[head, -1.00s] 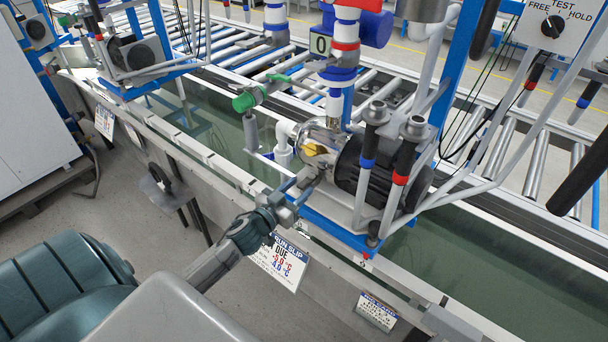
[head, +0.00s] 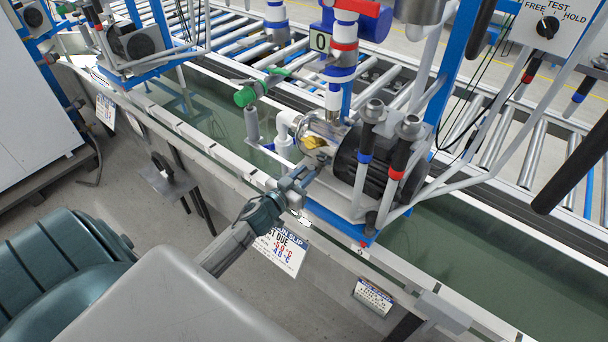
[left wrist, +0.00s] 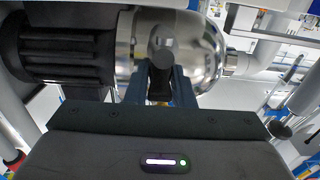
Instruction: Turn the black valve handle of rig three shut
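The pump rig in front of me has a steel pump head (head: 318,128) and a black ribbed motor (head: 360,165) on a blue base. My left gripper (head: 303,176) reaches the front of the pump head from the lower left. In the left wrist view, a dark rounded knob, seemingly the valve handle (left wrist: 163,45), stands in front of the steel housing (left wrist: 205,50). The fingertips (left wrist: 161,72) are apart, one on each side of the knob's lower part. Whether they press on it cannot be told. A yellow part shows between the fingers. The rig's number is not readable. My right gripper is not in view.
A green-handled fitting (head: 244,96) stands left of the pump. A water trough (head: 450,235) runs beneath, with a hanging slip card (head: 282,248) at its front. A roller conveyor (head: 490,150) lies behind. Another rig (head: 135,45) stands at the upper left.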

